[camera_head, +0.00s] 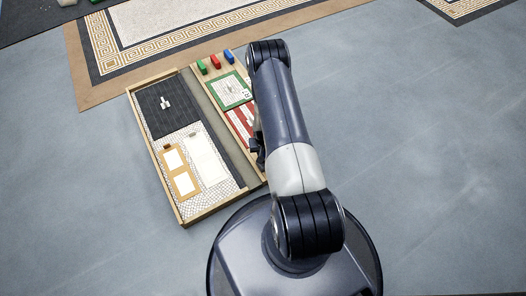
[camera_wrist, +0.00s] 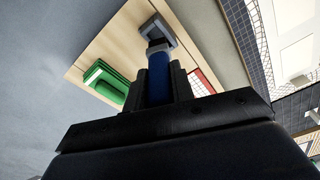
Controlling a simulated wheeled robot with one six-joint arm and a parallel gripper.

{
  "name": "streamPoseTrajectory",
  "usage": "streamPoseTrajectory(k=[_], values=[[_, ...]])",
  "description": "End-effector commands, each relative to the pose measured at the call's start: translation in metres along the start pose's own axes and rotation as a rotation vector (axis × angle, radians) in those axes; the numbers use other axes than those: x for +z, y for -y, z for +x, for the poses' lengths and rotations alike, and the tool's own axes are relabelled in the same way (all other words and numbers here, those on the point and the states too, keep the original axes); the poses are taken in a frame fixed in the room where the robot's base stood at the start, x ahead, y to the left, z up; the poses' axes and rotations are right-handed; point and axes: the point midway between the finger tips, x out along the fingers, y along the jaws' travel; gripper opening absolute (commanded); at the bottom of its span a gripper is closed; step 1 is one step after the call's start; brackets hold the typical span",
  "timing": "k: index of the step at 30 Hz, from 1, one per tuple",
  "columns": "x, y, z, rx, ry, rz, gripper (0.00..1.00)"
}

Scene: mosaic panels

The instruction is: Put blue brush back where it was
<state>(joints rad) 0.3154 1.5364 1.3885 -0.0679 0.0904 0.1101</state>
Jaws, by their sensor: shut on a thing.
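My gripper (camera_wrist: 159,82) is shut on the blue brush (camera_wrist: 158,70) in the wrist view. The brush's blue part stands between the two dark fingers, with a pale grey end just beyond the fingertips. A grey square-edged piece (camera_wrist: 160,32) shows right beyond it, over the pale wood; I cannot tell whether it belongs to the brush. In the head view my gripper (camera_head: 257,150) is mostly hidden behind my arm, low over the right side of the wooden tray (camera_head: 154,171). The held brush cannot be made out there.
A green block with a white edge (camera_wrist: 108,84) lies on the wood in the wrist view. In the head view small green (camera_head: 202,67), red (camera_head: 215,62) and blue (camera_head: 229,57) blocks stand at the tray's far end. Mosaic panels fill the tray. Grey floor (camera_head: 430,150) lies clear at right.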

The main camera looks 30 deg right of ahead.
Motion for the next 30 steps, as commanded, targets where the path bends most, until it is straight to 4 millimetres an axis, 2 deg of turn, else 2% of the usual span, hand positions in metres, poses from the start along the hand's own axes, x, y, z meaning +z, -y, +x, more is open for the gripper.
streamPoseTrajectory(k=[3,4,11,23,30], values=[[0.001,0.000,0.005,0.000,0.000,0.000,0.01],[0.001,0.000,0.004,0.000,0.000,0.000,0.25],[0.001,0.000,0.003,0.000,0.001,0.000,0.44],[0.000,0.000,-0.004,0.000,0.001,0.000,0.45],[-0.002,0.000,-0.056,0.000,-0.002,0.000,0.45]])
